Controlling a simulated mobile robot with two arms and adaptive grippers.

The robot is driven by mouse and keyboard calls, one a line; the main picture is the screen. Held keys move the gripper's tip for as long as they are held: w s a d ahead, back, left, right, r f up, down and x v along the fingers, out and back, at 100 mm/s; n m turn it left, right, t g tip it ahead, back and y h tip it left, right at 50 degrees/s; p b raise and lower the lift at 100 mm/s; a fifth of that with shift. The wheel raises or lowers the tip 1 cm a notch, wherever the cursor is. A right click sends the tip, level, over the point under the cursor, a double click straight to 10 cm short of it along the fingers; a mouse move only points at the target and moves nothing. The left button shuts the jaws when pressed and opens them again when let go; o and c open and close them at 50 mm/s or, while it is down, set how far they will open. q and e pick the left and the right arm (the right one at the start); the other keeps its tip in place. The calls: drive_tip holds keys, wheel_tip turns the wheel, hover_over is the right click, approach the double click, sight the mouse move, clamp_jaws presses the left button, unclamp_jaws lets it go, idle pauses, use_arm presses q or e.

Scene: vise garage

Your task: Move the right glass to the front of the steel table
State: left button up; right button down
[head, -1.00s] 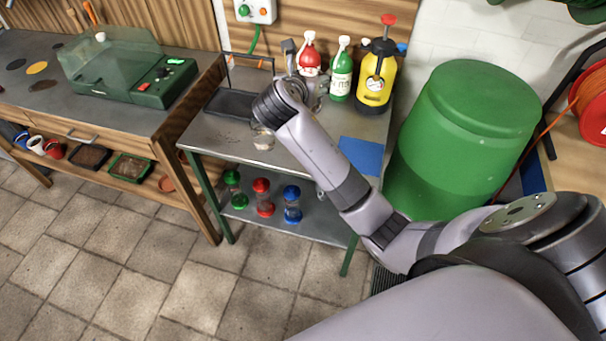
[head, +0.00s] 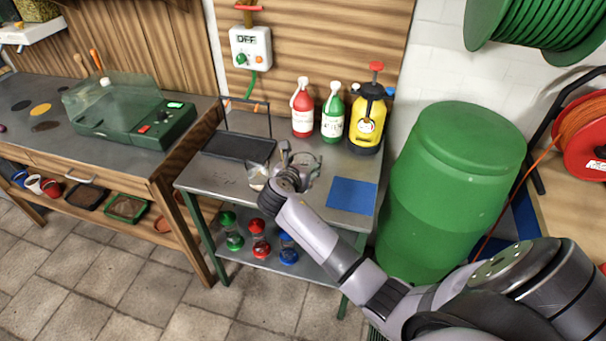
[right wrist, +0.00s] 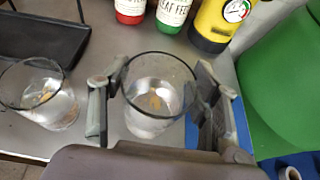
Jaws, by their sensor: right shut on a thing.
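Two clear glasses are at the steel table (head: 225,182). The right glass (right wrist: 155,100) is between the two fingers of my right gripper (right wrist: 158,108), which is shut on it; it looks upright. In the head view my right gripper (head: 300,168) partly hides this glass. I cannot tell whether its base touches the table. The left glass (right wrist: 42,98) stands to the left of the gripper, outside the fingers, and shows in the head view (head: 257,176) near the middle of the tabletop. My left gripper is not in view.
Behind stand a red bottle (head: 303,115), a green bottle (head: 333,118) and a yellow sprayer (head: 368,122). A black tray (head: 238,146) lies back left, a blue pad (head: 352,194) right. Hourglasses (head: 260,240) stand on the lower shelf. A green barrel (head: 450,190) is at right.

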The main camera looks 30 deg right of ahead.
drive_tip(key=shift+f, duration=2.15)
drive_tip(key=shift+f, duration=0.1)
drive_tip(key=c, duration=0.6)
unclamp_jaws()
drive_tip(key=shift+o, duration=0.2)
drive_tip(key=v, duration=1.2)
drive_tip(key=shift+s, duration=0.15)
